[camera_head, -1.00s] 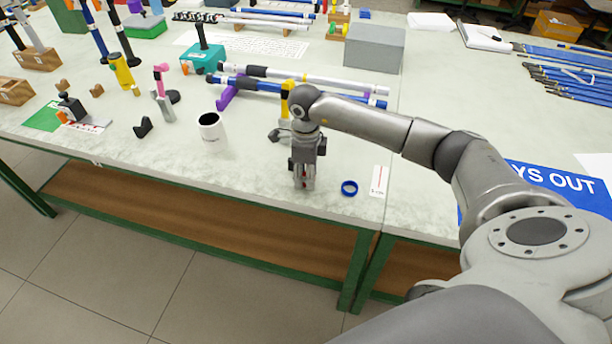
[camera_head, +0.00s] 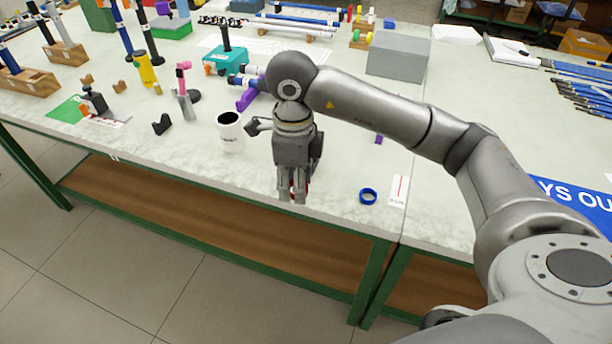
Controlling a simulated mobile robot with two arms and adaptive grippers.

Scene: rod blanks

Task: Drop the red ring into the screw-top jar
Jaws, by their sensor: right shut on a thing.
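My right gripper (camera_head: 292,194) points down near the front edge of the table. It is shut on the red ring (camera_head: 307,187), of which only a little red shows by the fingers. The fingers hide the rest. A white, open-topped container (camera_head: 230,139) with a dark inside and small print stands upright to the left of the gripper; it looks like the jar, and no lid is on it. The gripper is apart from it. My left gripper is not in view.
A black bracket (camera_head: 162,125) lies left of the container. A grey box (camera_head: 398,57) stands behind. The front table strip is mostly clear.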

